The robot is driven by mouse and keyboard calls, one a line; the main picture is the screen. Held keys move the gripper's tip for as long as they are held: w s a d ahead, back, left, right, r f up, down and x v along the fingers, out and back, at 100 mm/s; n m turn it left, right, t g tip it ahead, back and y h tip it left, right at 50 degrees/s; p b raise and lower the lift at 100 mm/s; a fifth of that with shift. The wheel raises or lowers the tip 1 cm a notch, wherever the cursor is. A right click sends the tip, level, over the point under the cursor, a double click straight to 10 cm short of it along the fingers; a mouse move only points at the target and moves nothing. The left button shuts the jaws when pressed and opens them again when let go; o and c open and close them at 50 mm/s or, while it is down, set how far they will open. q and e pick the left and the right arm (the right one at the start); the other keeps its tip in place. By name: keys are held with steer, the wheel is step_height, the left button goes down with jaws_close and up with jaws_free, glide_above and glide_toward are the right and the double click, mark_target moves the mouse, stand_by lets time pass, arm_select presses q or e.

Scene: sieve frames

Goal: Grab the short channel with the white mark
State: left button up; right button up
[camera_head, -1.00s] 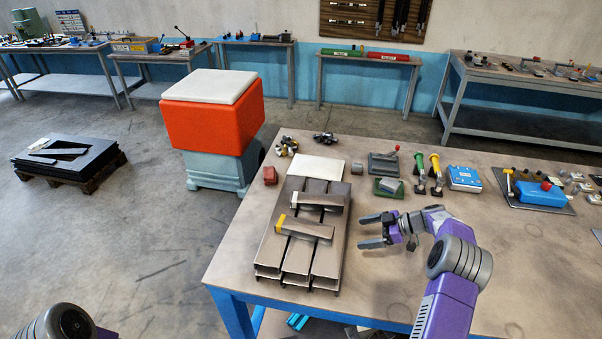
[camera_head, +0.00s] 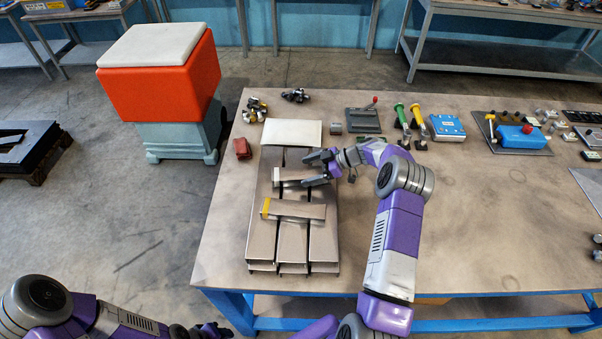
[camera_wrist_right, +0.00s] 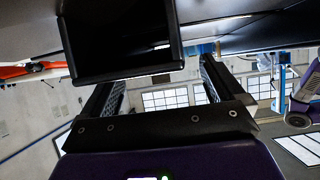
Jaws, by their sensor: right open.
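The short channel with the white mark (camera_head: 291,175) lies across the long channels (camera_head: 262,235), its white end to the left. A second short channel, with a yellow mark (camera_head: 298,210), lies just in front of it. My right gripper (camera_head: 313,169) is open at the right end of the white-marked channel, one finger on its far side and one on its near side. In the right wrist view a dark channel end (camera_wrist_right: 122,38) shows beyond the open fingers (camera_wrist_right: 158,95); contact cannot be told. My left gripper (camera_head: 208,331) is low at the bottom edge, its jaws unclear.
A white plate (camera_head: 292,132) lies behind the channels, with a red block (camera_head: 243,148) to the left. A grey-green fixture (camera_head: 363,120), screwdriver-like tools (camera_head: 412,125) and a blue box (camera_head: 446,127) stand at the back. The table's right front is clear.

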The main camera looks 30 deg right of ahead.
steer(key=shift+w+a+f, duration=0.2)
steer(key=shift+a, duration=0.15)
steer(key=shift+c, duration=0.2)
jaws_close()
steer(key=shift+w+r, duration=0.15)
steer(key=shift+r, duration=0.05)
